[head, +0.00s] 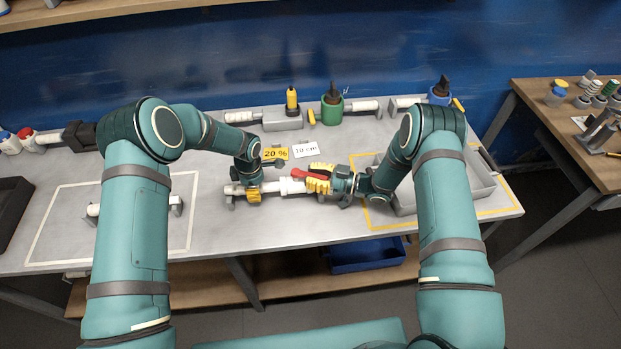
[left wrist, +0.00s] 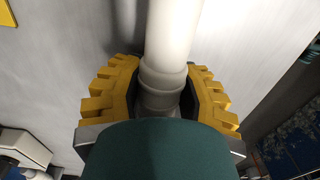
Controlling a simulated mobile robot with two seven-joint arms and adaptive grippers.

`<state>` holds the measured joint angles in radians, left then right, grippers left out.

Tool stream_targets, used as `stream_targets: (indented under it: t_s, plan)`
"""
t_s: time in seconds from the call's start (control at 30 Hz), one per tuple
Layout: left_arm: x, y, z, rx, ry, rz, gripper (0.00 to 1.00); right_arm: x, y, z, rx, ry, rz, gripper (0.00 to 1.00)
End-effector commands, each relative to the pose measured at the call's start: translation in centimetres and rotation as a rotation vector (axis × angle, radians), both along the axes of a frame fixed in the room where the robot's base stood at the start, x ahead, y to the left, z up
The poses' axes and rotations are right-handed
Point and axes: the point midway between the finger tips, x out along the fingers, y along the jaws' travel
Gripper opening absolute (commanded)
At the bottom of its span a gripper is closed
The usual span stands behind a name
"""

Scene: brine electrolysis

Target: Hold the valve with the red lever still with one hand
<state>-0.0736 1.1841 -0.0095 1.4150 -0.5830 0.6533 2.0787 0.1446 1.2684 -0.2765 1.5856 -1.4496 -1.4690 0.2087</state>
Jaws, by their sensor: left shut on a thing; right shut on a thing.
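The valve with the red lever (head: 300,175) lies in line with a pale pipe (head: 268,189) near the front middle of the table. My right gripper (head: 318,181) reaches in from the right, and its yellow fingers are shut on the valve, hiding part of its body. My left gripper (head: 253,193) is shut on the pipe to the left of the valve. In the left wrist view its yellow fingers (left wrist: 160,95) stand on either side of the pipe (left wrist: 172,40) at a collar. The exact finger contact on the valve is too small to tell.
A yellow "20 %" card (head: 276,153) and a white card (head: 305,150) stand behind the pipe. A grey tray (head: 480,192) is at the right, partly behind my right arm. A green holder (head: 332,112) stands at the back. A white-outlined area (head: 60,225) is at the left.

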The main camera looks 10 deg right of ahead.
Motion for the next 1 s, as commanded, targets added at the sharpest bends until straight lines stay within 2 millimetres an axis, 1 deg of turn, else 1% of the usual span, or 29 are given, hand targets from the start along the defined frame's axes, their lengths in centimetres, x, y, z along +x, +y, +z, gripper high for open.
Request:
stream_targets:
  t_s: [0.2, 0.4, 0.63, 1.0]
  plan:
    - [-0.02, -0.12, 0.02, -0.001, 0.000, -0.003, 0.00, 0.58, -0.07, 0.00, 0.001, -0.004, 0.125, 0.00]
    - [0.00, -0.17, 0.05, -0.002, -0.001, -0.003, 0.00, 0.86, -0.06, 0.00, 0.003, -0.003, 0.198, 0.00]
    - [0.03, -0.24, 0.08, -0.003, -0.002, -0.003, 0.00, 1.03, -0.05, 0.04, 0.003, -0.002, 0.248, 0.00]
    - [0.05, -0.34, 0.12, -0.005, -0.003, -0.002, 0.00, 1.11, -0.01, -0.01, 0.002, 0.000, 0.281, 0.00]
